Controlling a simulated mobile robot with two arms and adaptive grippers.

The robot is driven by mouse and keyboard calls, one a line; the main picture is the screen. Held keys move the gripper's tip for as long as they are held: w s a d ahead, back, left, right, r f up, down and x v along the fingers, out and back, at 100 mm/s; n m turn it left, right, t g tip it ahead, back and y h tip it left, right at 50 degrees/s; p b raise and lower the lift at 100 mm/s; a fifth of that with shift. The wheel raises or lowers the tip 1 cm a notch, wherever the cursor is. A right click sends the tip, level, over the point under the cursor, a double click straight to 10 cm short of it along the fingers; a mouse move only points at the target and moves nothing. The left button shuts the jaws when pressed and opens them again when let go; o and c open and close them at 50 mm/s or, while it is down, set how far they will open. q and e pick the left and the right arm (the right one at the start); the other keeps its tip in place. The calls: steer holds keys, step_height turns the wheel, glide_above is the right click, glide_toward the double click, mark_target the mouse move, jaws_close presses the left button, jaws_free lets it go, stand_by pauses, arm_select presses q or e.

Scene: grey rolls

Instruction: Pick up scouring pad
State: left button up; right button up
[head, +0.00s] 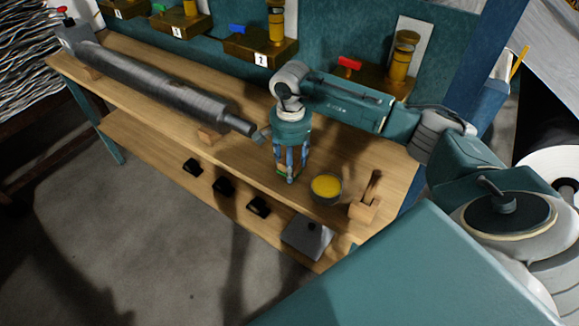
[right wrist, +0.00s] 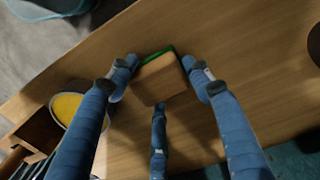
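The scouring pad is a small tan block with a green layer; in the right wrist view the pad (right wrist: 160,80) lies between my fingertips. My right gripper (right wrist: 158,72) has blue fingers drawn in against the pad's sides, with the third finger at its near edge. In the head view my right gripper (head: 289,172) points down over the wooden bench (head: 235,165), and only a bit of the pad shows between the fingers. I cannot tell whether the pad touches the bench. My left gripper is not in view.
A bowl of yellow stuff (head: 326,187) and a wooden block with a handle (head: 364,208) stand just right of the gripper. A long grey roll (head: 150,85) lies to the left. Black blocks (head: 223,186) and a grey box (head: 307,237) line the lower front.

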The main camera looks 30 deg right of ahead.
steer(key=c, duration=0.6)
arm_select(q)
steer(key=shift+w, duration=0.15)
arm_select(e)
steer(key=shift+w+r, duration=0.1)
steer(key=shift+r, duration=0.45)
arm_select(q)
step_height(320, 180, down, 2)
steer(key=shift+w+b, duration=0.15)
steer(key=shift+b, duration=0.85)
arm_select(e)
step_height(320, 180, up, 19)
